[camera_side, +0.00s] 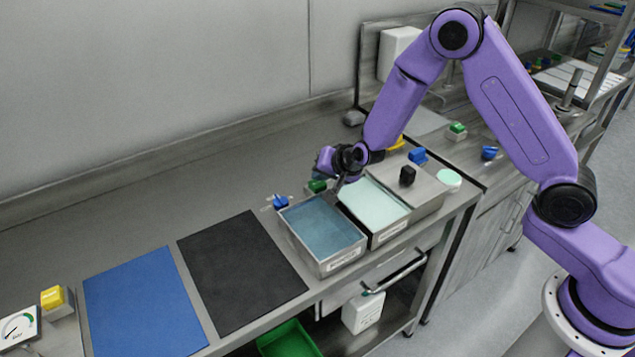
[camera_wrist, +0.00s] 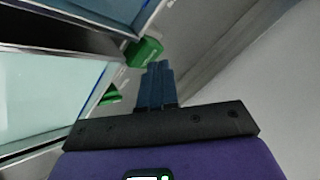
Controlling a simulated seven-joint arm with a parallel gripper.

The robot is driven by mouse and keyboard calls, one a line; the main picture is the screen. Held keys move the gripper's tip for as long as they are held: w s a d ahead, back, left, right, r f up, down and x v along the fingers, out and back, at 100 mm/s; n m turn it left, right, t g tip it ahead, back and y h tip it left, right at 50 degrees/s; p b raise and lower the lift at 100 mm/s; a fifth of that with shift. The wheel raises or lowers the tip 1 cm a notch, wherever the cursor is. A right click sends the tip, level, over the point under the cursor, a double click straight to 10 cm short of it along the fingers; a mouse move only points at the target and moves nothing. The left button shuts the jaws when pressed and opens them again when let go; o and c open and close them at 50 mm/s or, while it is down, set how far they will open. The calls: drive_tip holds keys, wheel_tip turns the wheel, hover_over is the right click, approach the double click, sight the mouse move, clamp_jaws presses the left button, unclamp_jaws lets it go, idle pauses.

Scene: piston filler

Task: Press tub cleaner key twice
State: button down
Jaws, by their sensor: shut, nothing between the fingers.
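My gripper (camera_side: 338,187) points down at the rear of two open tubs; its dark fingers (camera_wrist: 159,68) are together and empty. A green key (camera_side: 317,186) stands behind the tubs, close to the gripper; in the wrist view a green block (camera_wrist: 143,52) lies just past the fingertips, to their left. I cannot tell whether they touch. A blue key (camera_side: 281,202) stands behind the blue-filled tub (camera_side: 345,262). The other tub (camera_side: 389,239) holds pale mint liquid. The labels are too small to read, so I cannot tell which key is the tub cleaner's.
A black knob (camera_side: 407,176) sits on a steel lid right of the tubs, near a blue block (camera_side: 418,156) and a round mint-topped jar (camera_side: 449,180). Black (camera_side: 243,270) and blue (camera_side: 146,302) mats lie to the left. A yellow key (camera_side: 53,298) stands beside a dial (camera_side: 18,328).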

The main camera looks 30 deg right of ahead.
sight(321, 184)
drive_tip(key=shift+r, duration=0.5)
drive_tip(key=shift+r, duration=2.5)
